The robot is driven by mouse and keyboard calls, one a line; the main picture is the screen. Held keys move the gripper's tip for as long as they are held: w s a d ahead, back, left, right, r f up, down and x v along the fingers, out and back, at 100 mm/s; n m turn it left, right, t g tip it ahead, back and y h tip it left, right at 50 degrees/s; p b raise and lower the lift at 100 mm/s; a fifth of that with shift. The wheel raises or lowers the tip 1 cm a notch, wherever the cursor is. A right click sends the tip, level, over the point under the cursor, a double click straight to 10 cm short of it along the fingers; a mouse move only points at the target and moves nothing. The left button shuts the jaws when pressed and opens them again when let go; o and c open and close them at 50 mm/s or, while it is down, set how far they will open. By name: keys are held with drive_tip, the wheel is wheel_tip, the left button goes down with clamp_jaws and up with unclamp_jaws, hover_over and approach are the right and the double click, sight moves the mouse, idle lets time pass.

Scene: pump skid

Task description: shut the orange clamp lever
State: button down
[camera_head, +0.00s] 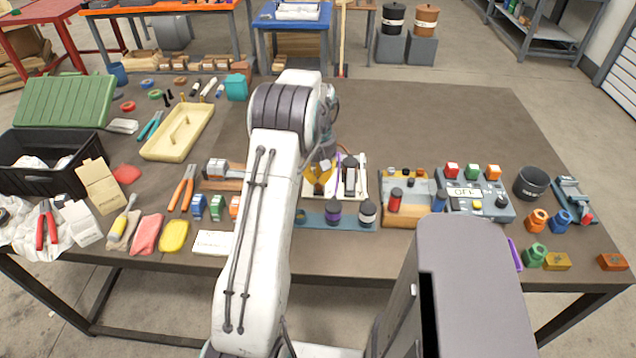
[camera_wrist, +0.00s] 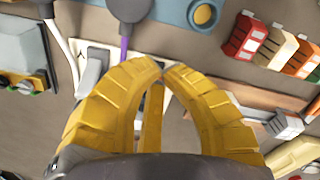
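My gripper (camera_head: 318,177) hangs over a white panel (camera_head: 308,190) in the middle of the bench. Its yellow ribbed fingers fill much of the wrist view (camera_wrist: 161,70), where their tips come together and the gripper looks shut. A narrow yellow strip (camera_wrist: 152,118) shows between the fingers. I cannot tell whether it is the orange clamp lever or part of my gripper. I cannot make out the clamp lever for certain in either view; my arm and fingers hide part of the panel. The panel also shows in the wrist view (camera_wrist: 84,48), beside the fingers.
Dark plugs with purple and white leads (camera_head: 333,212) stand on a blue rail near the panel. A wooden block with a grey fitting (camera_head: 217,168) lies left of my arm. A switch box (camera_head: 478,206) stands right. The bench behind (camera_head: 430,120) is clear.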

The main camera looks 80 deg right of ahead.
sight(319, 186)
drive_tip(key=shift+f, duration=0.2)
drive_tip(key=shift+f+b, duration=0.8)
drive_tip(key=shift+f, duration=0.2)
drive_tip(key=shift+a+f, duration=0.1)
drive_tip(key=shift+f, duration=0.25)
drive_tip(key=shift+f, duration=0.1)
